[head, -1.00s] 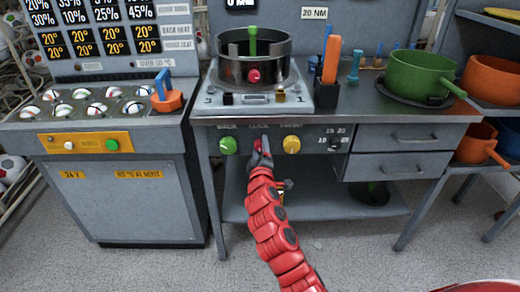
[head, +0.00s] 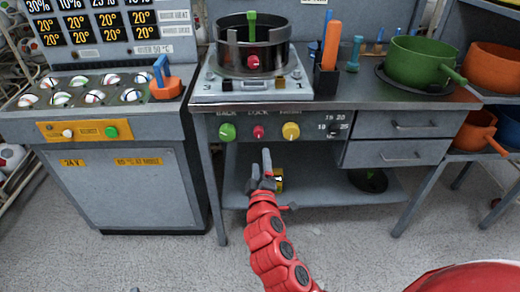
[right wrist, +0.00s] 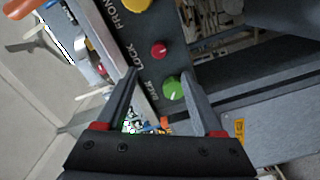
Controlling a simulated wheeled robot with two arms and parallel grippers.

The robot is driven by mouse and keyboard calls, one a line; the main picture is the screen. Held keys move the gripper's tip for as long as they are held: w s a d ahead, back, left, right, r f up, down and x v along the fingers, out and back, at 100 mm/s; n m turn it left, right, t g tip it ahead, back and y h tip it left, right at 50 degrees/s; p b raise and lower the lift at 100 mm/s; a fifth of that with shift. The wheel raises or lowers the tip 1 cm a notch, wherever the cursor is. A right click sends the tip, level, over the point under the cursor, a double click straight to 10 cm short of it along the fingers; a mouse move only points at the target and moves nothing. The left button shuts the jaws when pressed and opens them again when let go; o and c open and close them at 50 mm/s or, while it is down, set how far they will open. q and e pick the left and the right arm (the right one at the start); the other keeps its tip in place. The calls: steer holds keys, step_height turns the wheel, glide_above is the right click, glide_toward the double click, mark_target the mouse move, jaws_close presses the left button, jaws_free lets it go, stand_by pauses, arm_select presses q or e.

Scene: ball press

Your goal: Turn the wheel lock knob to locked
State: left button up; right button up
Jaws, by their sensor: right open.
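The lock knob (head: 258,132) is the small red knob under the LOCK label, between the green knob (head: 228,132) and the yellow knob (head: 291,131) on the bench's front panel. My right gripper (head: 267,160) is in front of and below it, open, empty and apart from it. In the right wrist view the lock knob (right wrist: 159,50) shows beyond the open fingertips (right wrist: 158,70), with the green knob (right wrist: 173,88) near the right finger. A small pale mark shows on the lock knob, but its setting is too small to read. My left gripper is out of view.
A press with a black pot (head: 250,52) stands on the bench above the panel. A dial (head: 334,130) and two drawers (head: 402,138) are to the right. A lower shelf (head: 320,185) lies under the panel. A grey cabinet (head: 130,190) stands at left.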

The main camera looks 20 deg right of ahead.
steer(key=v, duration=0.4)
steer(key=shift+s, duration=0.2)
